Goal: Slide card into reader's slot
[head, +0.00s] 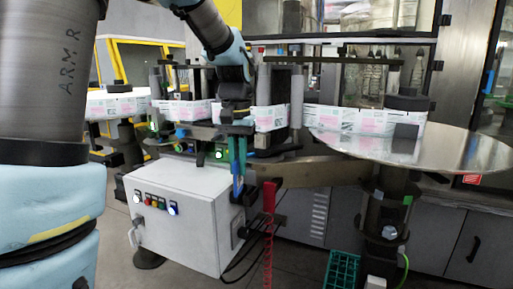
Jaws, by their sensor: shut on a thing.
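My gripper (238,165) points straight down, its blue fingers close together above the right end of the grey control cabinet. It is shut on a small blue piece, apparently the card (238,187), whose lower end shows below the fingertips. A small dark box, possibly the reader (249,196), is right beside and below the card, at the cabinet's upper right edge. Its slot is too small to make out. I cannot tell whether the card touches the box or is partly in it.
The grey cabinet (190,225) has several coloured buttons on its front. A red item (269,196) with a coiled red cord hangs right of the gripper. A round metal table (450,150) with a label reel is at right. A green crate (341,270) stands on the floor.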

